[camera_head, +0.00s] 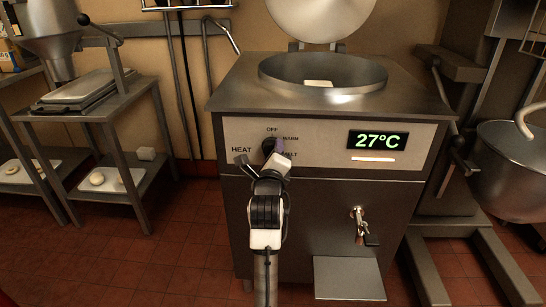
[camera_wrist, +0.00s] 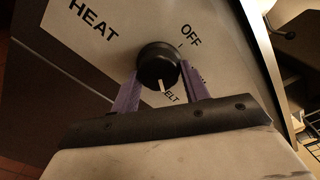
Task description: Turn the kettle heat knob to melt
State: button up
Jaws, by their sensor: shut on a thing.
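The black heat knob (camera_head: 268,146) sits on the kettle's pale front panel, between the HEAT label and the OFF, WARM and MELT marks. My gripper (camera_head: 275,153) is at the knob and partly covers it. In the wrist view, the purple fingers of my gripper (camera_wrist: 158,75) are shut on either side of the knob (camera_wrist: 157,62). Its white pointer line (camera_wrist: 162,85) points at the start of the MELT label (camera_wrist: 172,97). WARM is mostly hidden behind a finger. The steel kettle (camera_head: 322,72) has its round lid raised. A pale block (camera_head: 318,83) lies in its bowl.
The display (camera_head: 378,140) reads 27°C. A tap (camera_head: 360,226) sticks out low on the kettle front, above a steel drip shelf (camera_head: 349,278). A steel side table (camera_head: 95,100) stands left. A mixer bowl (camera_head: 512,165) is at right. The tiled floor at left front is clear.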

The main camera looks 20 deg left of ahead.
dwell(0.4)
jog(key=o, duration=1)
